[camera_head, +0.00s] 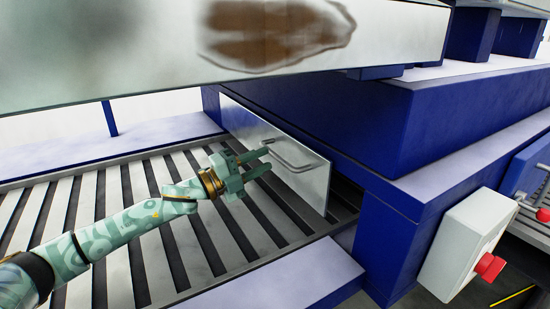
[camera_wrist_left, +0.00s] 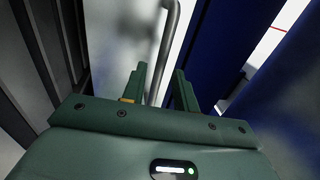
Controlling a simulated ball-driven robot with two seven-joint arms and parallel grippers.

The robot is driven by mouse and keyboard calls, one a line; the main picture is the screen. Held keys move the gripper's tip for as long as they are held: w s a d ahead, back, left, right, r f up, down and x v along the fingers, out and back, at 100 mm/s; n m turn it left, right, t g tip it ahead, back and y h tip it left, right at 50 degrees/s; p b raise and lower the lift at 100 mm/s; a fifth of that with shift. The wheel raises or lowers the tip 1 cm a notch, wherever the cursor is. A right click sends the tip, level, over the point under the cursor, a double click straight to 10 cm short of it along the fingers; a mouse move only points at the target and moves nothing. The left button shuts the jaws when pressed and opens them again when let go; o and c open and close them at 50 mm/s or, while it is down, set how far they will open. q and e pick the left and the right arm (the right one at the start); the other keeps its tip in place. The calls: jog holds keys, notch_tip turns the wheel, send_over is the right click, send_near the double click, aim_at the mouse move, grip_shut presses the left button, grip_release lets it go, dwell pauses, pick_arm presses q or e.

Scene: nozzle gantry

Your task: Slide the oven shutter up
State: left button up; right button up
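The oven shutter (camera_head: 315,180) is a flat grey metal plate. It stands upright in the opening of the blue frame, its lower edge down by the slatted bed. Its bent-bar handle (camera_head: 290,163) sticks out from its face, and the bar also shows in the left wrist view (camera_wrist_left: 168,40). My left gripper (camera_head: 264,161) is at the handle's left end, its fingers pointing at the shutter. In the left wrist view my left gripper (camera_wrist_left: 159,82) is open, and the bar runs down into the gap between the fingers. Whether they touch it is unclear. My right gripper is out of view.
A slatted conveyor bed (camera_head: 145,200) runs under my left arm. A large stained metal panel (camera_head: 130,50) hangs across the top. The blue frame (camera_head: 375,190) stands to the right of the shutter. A grey control box (camera_head: 462,240) with a red button (camera_head: 489,266) is mounted at the right.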

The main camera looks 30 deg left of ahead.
aim_at(272, 155)
pick_arm(q)
jog(key=x, duration=0.3)
jog(key=shift+w+d+r, duration=0.1)
jog(key=shift+w+d, duration=0.05)
jog(key=shift+w, duration=0.1)
jog(key=shift+w+d, duration=0.2)
jog(key=shift+w, duration=0.1)
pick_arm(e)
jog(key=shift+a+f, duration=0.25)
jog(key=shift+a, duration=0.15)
pick_arm(q)
jog(key=shift+c, duration=0.3)
